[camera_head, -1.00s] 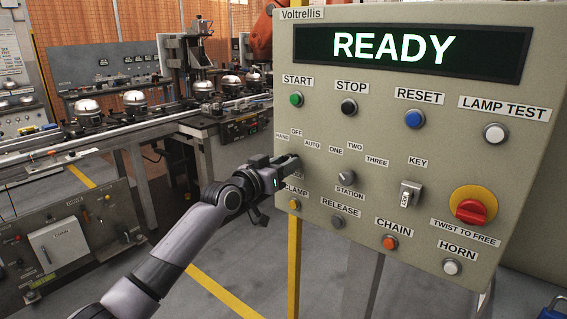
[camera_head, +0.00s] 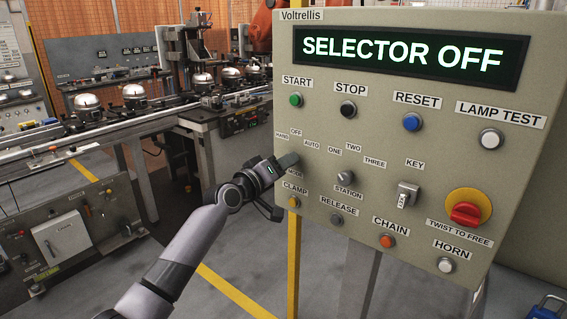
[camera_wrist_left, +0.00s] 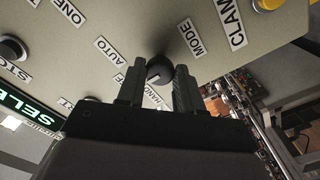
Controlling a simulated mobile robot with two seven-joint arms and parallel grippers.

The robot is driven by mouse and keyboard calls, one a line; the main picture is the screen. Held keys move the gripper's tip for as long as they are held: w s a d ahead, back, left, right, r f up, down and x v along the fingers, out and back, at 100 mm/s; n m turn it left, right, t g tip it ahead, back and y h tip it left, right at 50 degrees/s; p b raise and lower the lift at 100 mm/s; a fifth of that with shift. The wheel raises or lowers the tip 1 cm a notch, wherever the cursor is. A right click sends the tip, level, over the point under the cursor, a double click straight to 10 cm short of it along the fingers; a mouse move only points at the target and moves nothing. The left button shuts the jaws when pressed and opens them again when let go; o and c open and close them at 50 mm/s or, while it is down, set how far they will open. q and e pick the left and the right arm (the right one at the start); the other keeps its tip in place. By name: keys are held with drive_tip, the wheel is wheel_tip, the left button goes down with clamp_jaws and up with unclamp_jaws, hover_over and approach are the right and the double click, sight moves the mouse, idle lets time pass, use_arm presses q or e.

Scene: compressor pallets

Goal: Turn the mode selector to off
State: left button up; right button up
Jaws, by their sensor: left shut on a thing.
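The mode selector (camera_wrist_left: 158,70) is a dark round knob with a white pointer line on the beige control panel (camera_head: 330,120). In the left wrist view it sits between the two fingers of my left gripper (camera_wrist_left: 157,85), which is shut on it. In the head view my left gripper (camera_head: 286,163) covers the knob, below the HAND, OFF and AUTO labels. The panel display (camera_head: 402,54) reads "SELECTOR OFF". My right gripper is not in view.
Close around the knob are the station selector (camera_head: 345,178), the yellow clamp button (camera_head: 293,202) and the green start button (camera_head: 296,100). A key switch (camera_head: 407,195) and a red emergency stop (camera_head: 467,212) are farther right. A conveyor with compressors (camera_head: 135,96) runs behind at left.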

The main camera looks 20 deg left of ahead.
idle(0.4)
use_arm(q)
drive_tip(key=o, duration=1)
drive_tip(key=shift+o, duration=0.2)
drive_tip(key=shift+s, duration=0.1)
drive_tip(key=v, duration=0.7)
